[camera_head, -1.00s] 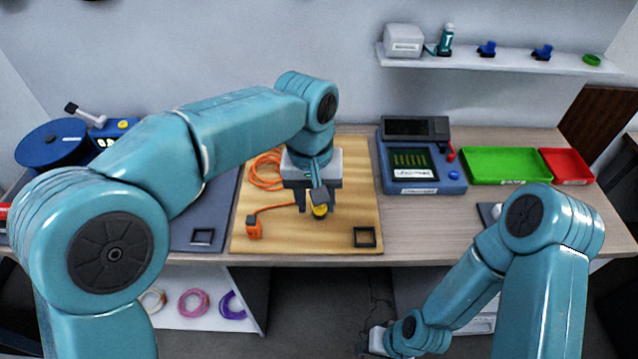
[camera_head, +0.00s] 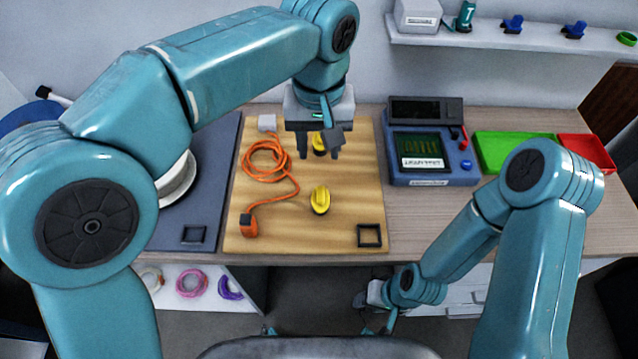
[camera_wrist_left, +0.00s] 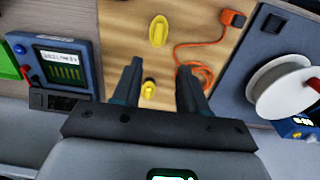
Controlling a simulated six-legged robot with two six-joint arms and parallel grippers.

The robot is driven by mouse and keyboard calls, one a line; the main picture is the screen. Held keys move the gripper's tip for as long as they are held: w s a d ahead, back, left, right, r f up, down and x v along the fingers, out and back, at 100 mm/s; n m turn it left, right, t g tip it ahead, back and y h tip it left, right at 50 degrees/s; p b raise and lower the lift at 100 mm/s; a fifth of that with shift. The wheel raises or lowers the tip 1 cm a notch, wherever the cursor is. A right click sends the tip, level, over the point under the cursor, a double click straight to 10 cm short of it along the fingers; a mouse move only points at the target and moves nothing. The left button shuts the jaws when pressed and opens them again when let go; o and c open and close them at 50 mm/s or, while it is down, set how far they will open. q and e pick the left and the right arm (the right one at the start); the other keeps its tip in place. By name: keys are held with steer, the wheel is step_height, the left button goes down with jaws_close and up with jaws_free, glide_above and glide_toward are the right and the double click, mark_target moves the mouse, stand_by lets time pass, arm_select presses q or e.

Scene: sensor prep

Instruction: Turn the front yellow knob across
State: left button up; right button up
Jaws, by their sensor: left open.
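The front yellow knob (camera_head: 320,200) stands on the wooden board (camera_head: 350,180), clear of any gripper. Its raised bar runs roughly front to back. It also shows in the left wrist view (camera_wrist_left: 158,31). A second yellow knob (camera_head: 319,144) sits behind it, partly hidden by my left gripper (camera_head: 319,156). In the left wrist view this back knob (camera_wrist_left: 148,90) appears between the open fingers, which are apart from it. My left gripper is open, empty and pointing down. My right gripper (camera_head: 378,318) hangs low in front of the table; its jaws are too small to read.
An orange cable (camera_head: 265,160) with an orange plug (camera_head: 248,226) lies on the board's left. A black square frame (camera_head: 369,235) is at its front right. A blue meter (camera_head: 432,158), a green tray (camera_head: 490,150) and a red tray (camera_head: 590,150) stand to the right.

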mark_target(321, 194)
arm_select(q)
steer(key=f, duration=1.3)
steer(key=shift+d+f, duration=0.2)
steer(key=shift+d, duration=0.05)
steer(key=shift+a+f, duration=0.1)
steer(key=shift+f, duration=0.1)
jaws_close()
